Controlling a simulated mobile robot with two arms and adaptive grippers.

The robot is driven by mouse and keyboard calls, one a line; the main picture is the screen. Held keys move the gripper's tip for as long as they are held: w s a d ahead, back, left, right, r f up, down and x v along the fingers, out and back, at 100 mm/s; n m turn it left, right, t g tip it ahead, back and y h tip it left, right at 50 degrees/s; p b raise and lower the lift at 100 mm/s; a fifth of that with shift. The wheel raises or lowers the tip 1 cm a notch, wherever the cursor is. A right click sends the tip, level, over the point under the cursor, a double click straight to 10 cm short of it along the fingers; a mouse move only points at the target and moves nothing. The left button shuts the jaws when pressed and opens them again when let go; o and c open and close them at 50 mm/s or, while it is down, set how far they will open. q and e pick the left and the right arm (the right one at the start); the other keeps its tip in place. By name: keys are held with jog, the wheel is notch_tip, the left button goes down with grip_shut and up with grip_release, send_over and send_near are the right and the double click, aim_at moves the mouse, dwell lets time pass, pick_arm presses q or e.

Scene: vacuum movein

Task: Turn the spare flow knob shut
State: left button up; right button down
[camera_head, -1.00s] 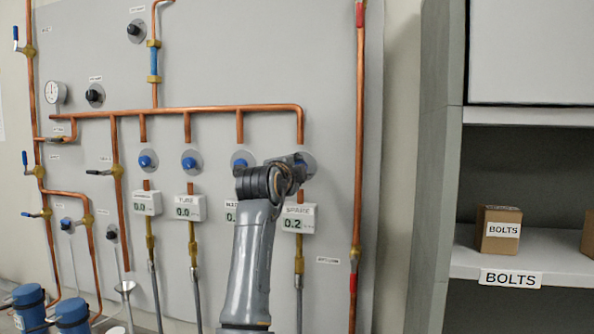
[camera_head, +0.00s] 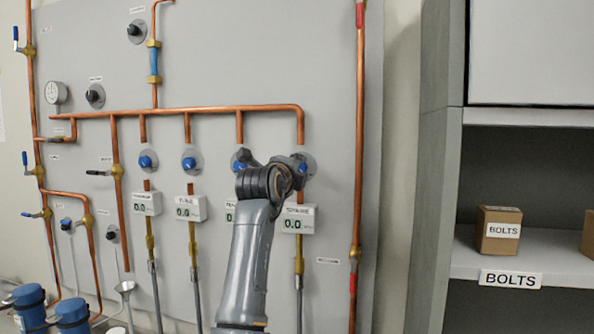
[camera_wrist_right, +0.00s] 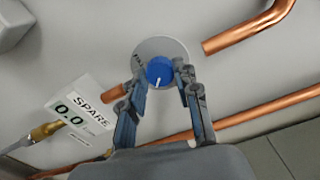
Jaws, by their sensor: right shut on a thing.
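The spare flow knob (camera_wrist_right: 160,71) is blue with a white pointer line, on a round grey plate. In the right wrist view my right gripper (camera_wrist_right: 164,80) has its two fingers on either side of the knob, shut on it. In the head view the knob (camera_head: 303,167) is mostly hidden behind my right gripper (camera_head: 298,168). The spare meter (camera_head: 297,219) below it reads 0.0. The same meter shows in the wrist view (camera_wrist_right: 80,115), also at 0.0. My left gripper is not in view.
Other blue knobs (camera_head: 147,161) with meters stand in a row to the left. Copper pipe (camera_head: 200,110) runs above them, and a vertical copper pipe (camera_head: 358,130) stands to the right. A shelf (camera_head: 545,250) with a bolts box (camera_head: 499,231) is at far right.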

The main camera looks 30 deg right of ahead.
jog(key=shift+f, duration=0.15)
jog(key=c, duration=1)
grip_release()
